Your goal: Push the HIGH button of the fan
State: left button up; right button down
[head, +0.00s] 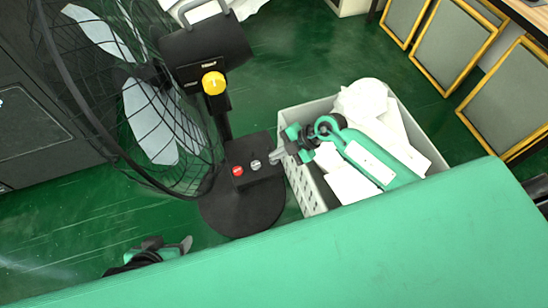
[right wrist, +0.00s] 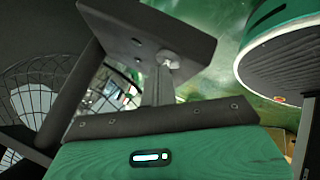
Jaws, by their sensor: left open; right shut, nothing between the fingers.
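The black fan (head: 130,90) stands at the left on a round base. Its control box (head: 238,160) bears a red button (head: 237,171) and a pale grey button (head: 255,165); I cannot read labels. My right gripper (head: 272,158) is shut and empty, its tips at the right side of the box, close to the grey button. In the right wrist view, the fingers (right wrist: 160,80) point at the box (right wrist: 150,30) and overlap a pale button (right wrist: 170,59); I cannot tell whether they touch. My left gripper (head: 187,244) is low at the left, open, partly hidden by my green body.
A grey basket (head: 306,185) with white items stands right of the fan base, under my right arm. A yellow knob (head: 213,83) sits on the fan's pole. Yellow-framed panels (head: 460,45) lean at the upper right. Green floor (head: 290,55) is clear behind the basket.

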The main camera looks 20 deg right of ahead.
jog(key=shift+f, duration=0.15)
dwell(0.3)
jog(key=shift+r+p, duration=0.9)
jog(key=shift+p, duration=0.35)
notch_tip(320, 180, up, 5)
jog(key=p, duration=0.6)
